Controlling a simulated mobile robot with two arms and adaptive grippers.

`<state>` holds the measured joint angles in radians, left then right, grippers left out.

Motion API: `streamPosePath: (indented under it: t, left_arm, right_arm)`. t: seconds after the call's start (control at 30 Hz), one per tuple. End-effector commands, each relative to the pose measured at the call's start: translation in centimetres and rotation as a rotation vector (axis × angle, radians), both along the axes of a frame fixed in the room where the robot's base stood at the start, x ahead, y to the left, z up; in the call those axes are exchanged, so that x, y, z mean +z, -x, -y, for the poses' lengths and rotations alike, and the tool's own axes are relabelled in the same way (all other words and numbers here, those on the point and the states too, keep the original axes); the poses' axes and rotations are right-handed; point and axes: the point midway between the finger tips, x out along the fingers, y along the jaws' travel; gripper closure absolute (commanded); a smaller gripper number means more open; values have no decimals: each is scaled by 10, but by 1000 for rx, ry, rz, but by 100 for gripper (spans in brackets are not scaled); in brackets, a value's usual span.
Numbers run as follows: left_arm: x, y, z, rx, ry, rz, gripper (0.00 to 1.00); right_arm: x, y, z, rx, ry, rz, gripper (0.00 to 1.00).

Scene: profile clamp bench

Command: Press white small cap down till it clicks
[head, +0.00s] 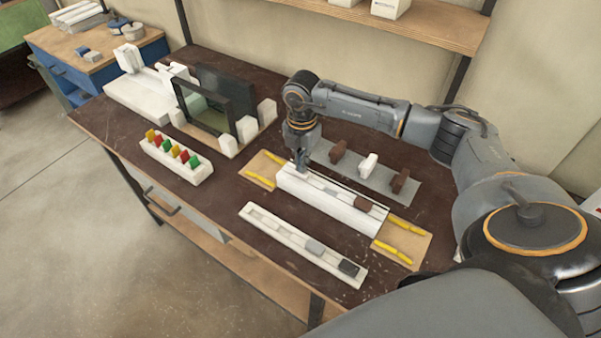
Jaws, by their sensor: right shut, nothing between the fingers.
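The long white profile block (330,208) lies across the middle of the bench between two yellow-marked wooden pads. My right gripper (301,170) points down at the far left end of its top, fingers shut with nothing seen between them. A small white cap cannot be made out under the fingertips; the gripper covers that spot. A white piece (368,164) stands between two brown pieces on a grey strip behind the block, right of the gripper. A brown piece (366,204) sits on the block's right part. My left gripper is out of view.
A white rail (285,236) with a grey and a dark piece lies in front. A white holder with several coloured pieces (176,170) and a dark framed panel (205,105) stand to the left. A wooden shelf (420,22) hangs behind. The front-left bench top is clear.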

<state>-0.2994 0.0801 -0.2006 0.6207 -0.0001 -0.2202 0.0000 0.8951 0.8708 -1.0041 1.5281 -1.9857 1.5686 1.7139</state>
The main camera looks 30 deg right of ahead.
Motion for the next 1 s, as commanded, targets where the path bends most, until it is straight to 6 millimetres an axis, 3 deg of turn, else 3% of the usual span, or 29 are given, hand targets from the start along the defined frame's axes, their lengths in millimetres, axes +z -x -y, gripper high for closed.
streamPosePath:
  t: [1.0]
  left_arm:
    - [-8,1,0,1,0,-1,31]
  right_arm:
    - [-11,1,0,0,0,-2,100]
